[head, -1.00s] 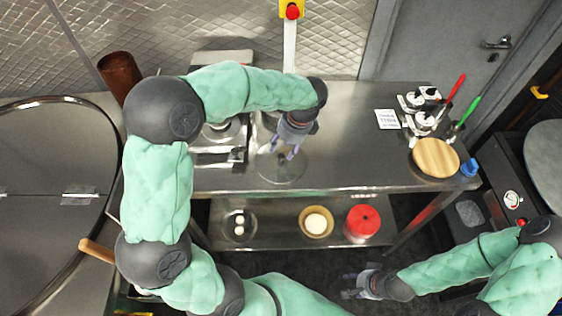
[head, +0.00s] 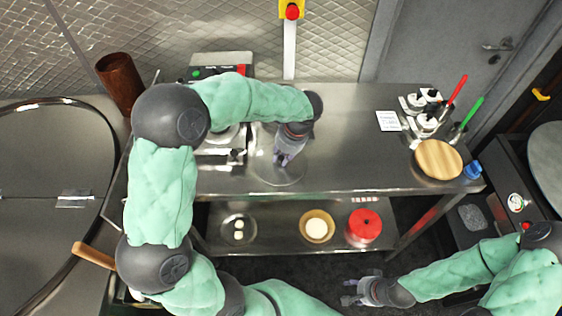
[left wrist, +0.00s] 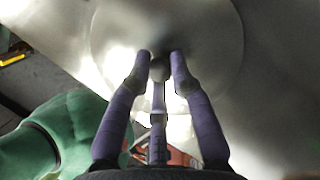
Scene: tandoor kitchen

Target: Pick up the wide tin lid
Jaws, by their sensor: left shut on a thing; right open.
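The wide tin lid (head: 265,172) is a round, shiny metal disc on the steel table, left of its middle. It blends with the steel and is partly hidden by my left arm. In the left wrist view the lid (left wrist: 218,40) fills the upper middle, with a dark knob (left wrist: 160,70) at its centre. My left gripper (head: 283,161) points down over the lid, its fingers closed around the knob. I cannot tell any gap between lid and table. My right gripper (head: 352,292) is open and empty, low in front of the table.
A wooden board (head: 438,159) and small white-and-black items stand at the table's right end. A white card (head: 388,121) lies nearby. The lower shelf holds a red tin (head: 364,226) and a bowl (head: 317,226). The table's middle right is clear.

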